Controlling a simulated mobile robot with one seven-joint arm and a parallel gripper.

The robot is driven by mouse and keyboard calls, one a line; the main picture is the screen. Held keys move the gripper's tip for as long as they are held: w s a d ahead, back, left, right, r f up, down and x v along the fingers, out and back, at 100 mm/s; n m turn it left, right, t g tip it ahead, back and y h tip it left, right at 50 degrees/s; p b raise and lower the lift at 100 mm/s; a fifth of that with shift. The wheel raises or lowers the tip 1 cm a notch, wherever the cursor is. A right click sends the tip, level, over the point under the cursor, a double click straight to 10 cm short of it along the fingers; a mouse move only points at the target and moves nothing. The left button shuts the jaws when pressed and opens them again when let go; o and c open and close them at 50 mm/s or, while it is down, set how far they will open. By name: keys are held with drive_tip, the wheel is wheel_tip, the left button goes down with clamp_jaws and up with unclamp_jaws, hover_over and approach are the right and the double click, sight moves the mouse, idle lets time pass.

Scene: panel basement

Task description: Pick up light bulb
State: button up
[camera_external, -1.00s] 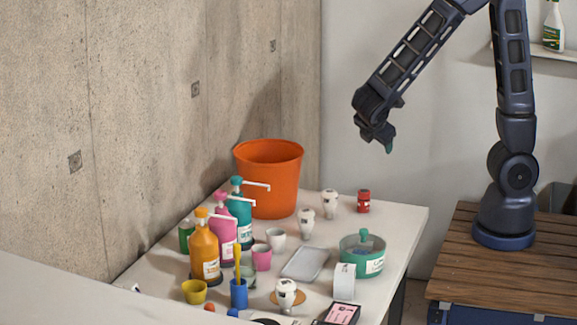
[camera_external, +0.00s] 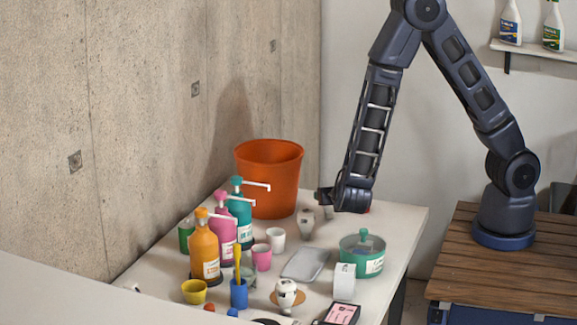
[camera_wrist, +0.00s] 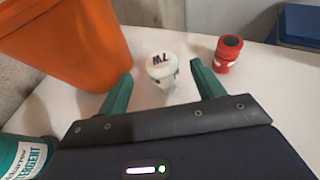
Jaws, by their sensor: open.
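A white light bulb (camera_wrist: 162,68) with dark lettering on its top stands between and just ahead of my two green fingertips in the wrist view. My gripper (camera_wrist: 161,74) is open, one finger on each side, with a visible gap to the bulb. In the external view my gripper (camera_external: 324,198) is low over the far part of the table and mostly hides that bulb. Another white bulb (camera_external: 306,223) stands just nearer the camera. A third bulb (camera_external: 287,295) is at the table's near side on an orange-brown round piece.
An orange bucket (camera_external: 268,180) stands left of my gripper. A red container (camera_wrist: 228,54) is right of the bulb. Pump bottles (camera_external: 204,250), cups (camera_external: 262,257), a grey tray (camera_external: 304,264) and a green round container (camera_external: 362,255) crowd the table (camera_external: 405,225) nearer the camera.

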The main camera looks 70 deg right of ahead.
drive_tip(key=shift+f+x, duration=0.15)
drive_tip(key=shift+x, duration=1.65)
drive_tip(key=shift+f+x, duration=0.2)
drive_tip(key=shift+x, duration=1.65)
drive_tip(key=shift+s+a+r, duration=0.1)
drive_tip(key=shift+s+a, duration=0.05)
drive_tip(key=c, duration=1.1)
drive_tip(key=shift+o, duration=0.2)
